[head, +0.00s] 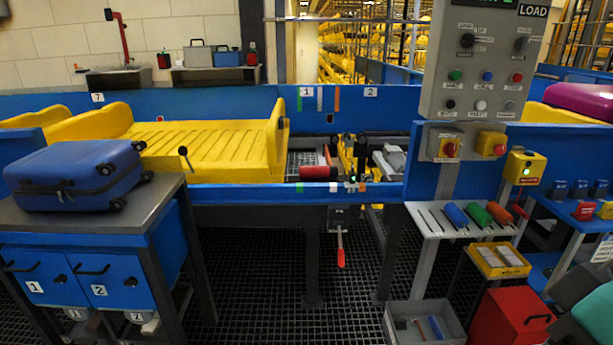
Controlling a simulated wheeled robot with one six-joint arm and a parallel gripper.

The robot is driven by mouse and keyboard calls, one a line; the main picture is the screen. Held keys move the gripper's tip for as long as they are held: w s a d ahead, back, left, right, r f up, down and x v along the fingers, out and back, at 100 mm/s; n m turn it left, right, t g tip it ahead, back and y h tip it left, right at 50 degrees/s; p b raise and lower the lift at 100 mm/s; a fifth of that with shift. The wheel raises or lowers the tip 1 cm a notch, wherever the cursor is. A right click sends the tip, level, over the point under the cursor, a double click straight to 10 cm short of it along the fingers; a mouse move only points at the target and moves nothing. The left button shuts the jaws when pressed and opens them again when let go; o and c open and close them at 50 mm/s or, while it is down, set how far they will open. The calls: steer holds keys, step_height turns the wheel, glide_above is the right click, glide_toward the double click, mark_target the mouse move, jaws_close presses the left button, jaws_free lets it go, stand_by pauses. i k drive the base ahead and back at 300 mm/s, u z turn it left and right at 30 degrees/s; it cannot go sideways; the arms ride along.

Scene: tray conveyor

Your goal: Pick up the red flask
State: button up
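A red cylinder with a dark end, which looks like the red flask (318,173), lies on its side on the conveyor. It is just right of the big yellow tray (205,150), behind the blue front rail (240,193). A dark band shows at its right end. I cannot tell whether it touches the tray. My gripper is not in view.
A blue suitcase (75,175) lies on the grey-topped bench at left. A control panel (483,60) stands at right. Below it, a small shelf holds blue, green and orange handles (478,215). A red-handled lever (340,250) hangs below the rail. Grating floor (265,300) is clear in front.

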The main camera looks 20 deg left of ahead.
mark_target(305, 171)
steer(key=u, duration=0.7)
steer(key=i, duration=1.1)
steer(key=u, duration=0.75)
steer(key=i, duration=1.2)
steer(key=z, duration=0.55)
steer(key=i, duration=0.85)
steer(key=z, duration=0.45)
